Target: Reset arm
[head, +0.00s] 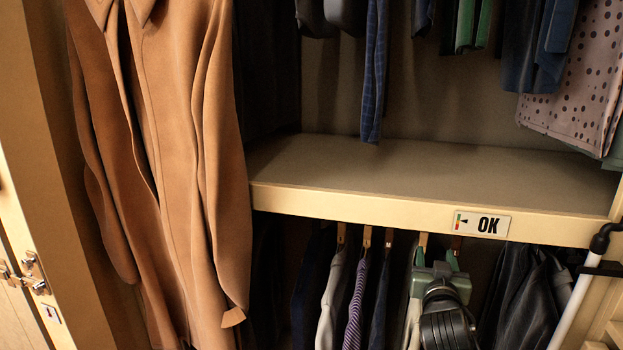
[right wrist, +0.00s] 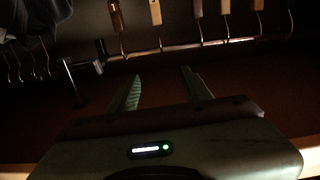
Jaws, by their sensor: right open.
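My right gripper (head: 438,262) shows at the lower right of the head view, in front of the lower hanging clothes and just below the shelf's front edge. Its two green fingers point up and away and stand apart with nothing between them. In the right wrist view, the open fingers (right wrist: 162,88) show against a dark background, below a row of hangers. My left gripper is not in view.
A brown coat (head: 165,150) hangs at left. Several garments (head: 357,300) hang below the shelf. Hanger hooks (right wrist: 156,15) and a rail (right wrist: 185,48) lie beyond my fingers. A white pole (head: 575,310) stands at right.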

